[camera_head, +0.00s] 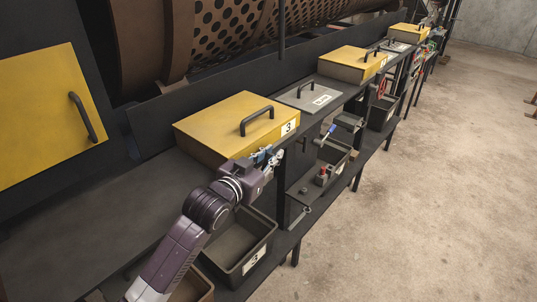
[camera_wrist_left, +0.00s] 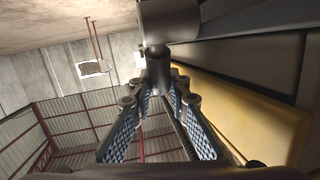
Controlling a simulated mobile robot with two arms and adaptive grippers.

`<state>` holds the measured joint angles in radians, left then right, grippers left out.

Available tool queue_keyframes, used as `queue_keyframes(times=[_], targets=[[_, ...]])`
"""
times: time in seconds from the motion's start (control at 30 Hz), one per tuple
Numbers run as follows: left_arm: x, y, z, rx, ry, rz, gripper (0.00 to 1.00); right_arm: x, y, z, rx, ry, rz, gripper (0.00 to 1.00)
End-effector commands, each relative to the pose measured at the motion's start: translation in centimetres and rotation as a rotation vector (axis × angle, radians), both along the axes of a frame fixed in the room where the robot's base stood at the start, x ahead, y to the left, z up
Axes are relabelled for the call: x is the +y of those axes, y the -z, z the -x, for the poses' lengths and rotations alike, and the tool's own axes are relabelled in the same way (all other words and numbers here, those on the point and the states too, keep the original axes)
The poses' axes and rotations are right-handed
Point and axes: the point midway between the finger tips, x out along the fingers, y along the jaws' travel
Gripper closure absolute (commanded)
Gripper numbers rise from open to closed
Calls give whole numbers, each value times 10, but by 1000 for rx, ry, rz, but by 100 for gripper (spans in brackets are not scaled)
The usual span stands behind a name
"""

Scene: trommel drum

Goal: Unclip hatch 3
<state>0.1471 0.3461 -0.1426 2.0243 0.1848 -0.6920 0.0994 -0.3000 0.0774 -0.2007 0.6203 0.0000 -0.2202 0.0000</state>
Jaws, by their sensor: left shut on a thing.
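Hatch 3 is a yellow box-like cover (camera_head: 225,122) with a black handle and a white label "3". It lies closed on the dark ledge in the head view. My left gripper (camera_head: 272,158) is at its front edge, just below the label. In the left wrist view its blue-padded fingers (camera_wrist_left: 161,88) close on a dark cylindrical piece (camera_wrist_left: 159,68), seemingly the clip of hatch 3. The hatch's yellow side (camera_wrist_left: 250,112) runs along the right there. The fingers hide most of the clip in the head view. My right gripper is not in view.
A dark bin labelled "3" (camera_head: 243,268) sits below the hatch. A grey lid with a handle (camera_head: 308,94) and another yellow hatch (camera_head: 352,63) follow along the ledge. A lower shelf holds bins and tools. The concrete floor (camera_head: 420,200) at right is clear.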

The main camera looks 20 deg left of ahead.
Motion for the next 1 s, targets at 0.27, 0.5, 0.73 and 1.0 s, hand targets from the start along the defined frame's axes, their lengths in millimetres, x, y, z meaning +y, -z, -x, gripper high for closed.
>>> queue_keyframes(times=[0.27,0.5,0.73,1.0], targets=[[-1,1,-3,52,0,-19,100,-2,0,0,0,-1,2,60],[-1,2,-4,56,-1,-20,100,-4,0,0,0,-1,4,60],[-1,2,-4,55,0,-19,76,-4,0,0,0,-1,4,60],[-1,2,-3,56,-1,-20,76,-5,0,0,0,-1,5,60]])
